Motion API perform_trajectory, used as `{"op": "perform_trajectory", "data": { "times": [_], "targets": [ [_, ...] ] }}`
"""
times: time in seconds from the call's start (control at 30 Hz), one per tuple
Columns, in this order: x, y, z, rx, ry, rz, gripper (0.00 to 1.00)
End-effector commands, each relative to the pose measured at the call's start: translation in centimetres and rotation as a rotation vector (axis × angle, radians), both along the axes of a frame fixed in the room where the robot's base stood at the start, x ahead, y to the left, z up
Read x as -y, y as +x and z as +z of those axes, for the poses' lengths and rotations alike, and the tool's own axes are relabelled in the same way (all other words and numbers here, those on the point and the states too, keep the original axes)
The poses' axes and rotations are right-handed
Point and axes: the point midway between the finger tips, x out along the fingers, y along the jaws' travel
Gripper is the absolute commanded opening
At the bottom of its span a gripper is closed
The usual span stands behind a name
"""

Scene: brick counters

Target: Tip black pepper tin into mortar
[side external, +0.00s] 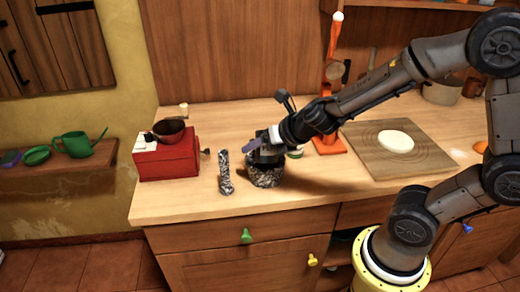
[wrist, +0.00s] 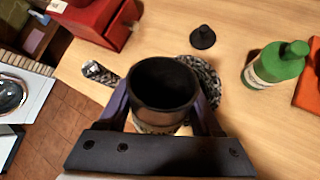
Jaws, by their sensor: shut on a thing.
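The dark, open-topped pepper tin (wrist: 163,95) is between my gripper's two purple fingers (wrist: 165,110), and the gripper is shut on it. Its dark mouth faces the wrist camera, and I cannot make out its contents. The speckled grey mortar (side external: 265,178) stands on the counter. In the side view my gripper (side external: 259,147) and the tin are just above it; I cannot tell whether they touch. In the wrist view the mortar (wrist: 212,82) is partly hidden behind the tin.
A red box (side external: 168,158) with a dark bowl (side external: 169,131) on it stands at left. A green bottle (wrist: 275,66) and a small black piece (wrist: 202,37) are near the mortar. A wooden board (side external: 385,165) with a white disc lies at right. The counter's front edge is close.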

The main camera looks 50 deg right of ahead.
Motion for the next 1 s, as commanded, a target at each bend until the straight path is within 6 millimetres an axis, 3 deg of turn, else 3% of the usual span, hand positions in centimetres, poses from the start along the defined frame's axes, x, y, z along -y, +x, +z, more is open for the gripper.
{"op": "perform_trajectory", "data": {
  "times": [0.5, 1.0],
  "targets": [
    [0.9, 0.8, 1.0, 0.207, -0.264, 0.001, 0.00],
    [1.0, 0.9, 1.1, 0.228, -0.287, -0.001, 0.00]
  ]
}}
